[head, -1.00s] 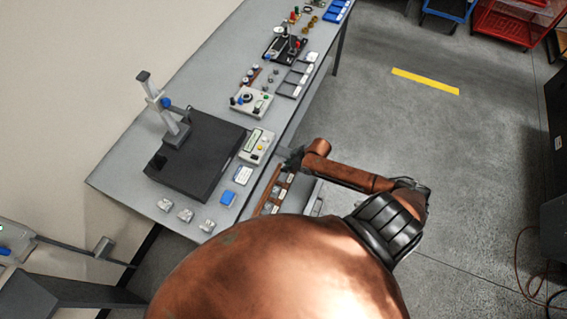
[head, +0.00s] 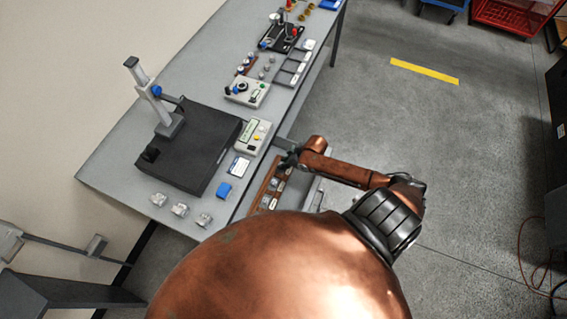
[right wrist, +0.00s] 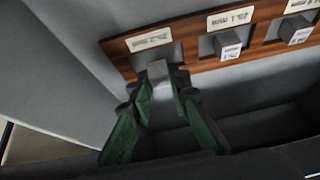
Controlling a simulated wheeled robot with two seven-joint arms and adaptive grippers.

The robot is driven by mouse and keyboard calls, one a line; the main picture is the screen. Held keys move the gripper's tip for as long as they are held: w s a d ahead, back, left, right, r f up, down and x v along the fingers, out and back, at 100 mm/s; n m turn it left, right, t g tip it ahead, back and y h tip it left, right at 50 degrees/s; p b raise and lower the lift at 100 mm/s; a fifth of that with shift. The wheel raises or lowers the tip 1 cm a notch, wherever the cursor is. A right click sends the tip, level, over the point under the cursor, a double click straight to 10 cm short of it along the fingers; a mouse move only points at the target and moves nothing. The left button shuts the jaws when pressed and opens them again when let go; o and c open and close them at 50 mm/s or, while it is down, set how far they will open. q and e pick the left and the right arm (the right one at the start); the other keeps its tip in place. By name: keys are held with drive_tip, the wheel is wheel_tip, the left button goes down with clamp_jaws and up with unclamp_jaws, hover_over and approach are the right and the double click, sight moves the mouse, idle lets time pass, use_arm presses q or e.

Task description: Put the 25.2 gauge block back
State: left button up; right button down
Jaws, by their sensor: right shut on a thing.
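My right gripper (right wrist: 162,92) has green fingers and is shut on a small grey metal gauge block (right wrist: 157,70). The block is at the leftmost labelled slot of a wooden rack (right wrist: 194,56) in the right wrist view; I cannot tell how far it is seated. Two other blocks (right wrist: 228,46) (right wrist: 297,30) sit in the slots to the right. In the head view the right gripper (head: 287,159) is small and partly hidden at the far end of the wooden rack (head: 260,190). The label figures are too blurred to read. My left gripper is not in view.
A black surface plate (head: 190,150) with a stand (head: 155,100) is on the grey table (head: 120,160), left of the rack. Open floor (head: 450,160) lies to the right.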

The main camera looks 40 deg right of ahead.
idle(0.4)
drive_tip(key=shift+p, duration=0.4)
drive_tip(key=shift+f+b, duration=0.4)
drive_tip(key=shift+f, duration=0.3)
idle(1.2)
drive_tip(key=c, duration=1.7)
unclamp_jaws()
drive_tip(key=shift+c, duration=0.2)
drive_tip(key=shift+o, duration=0.4)
drive_tip(key=shift+s, duration=0.1)
drive_tip(key=o, duration=0.3)
wheel_tip(320, 180, up, 7)
drive_tip(key=p, duration=0.7)
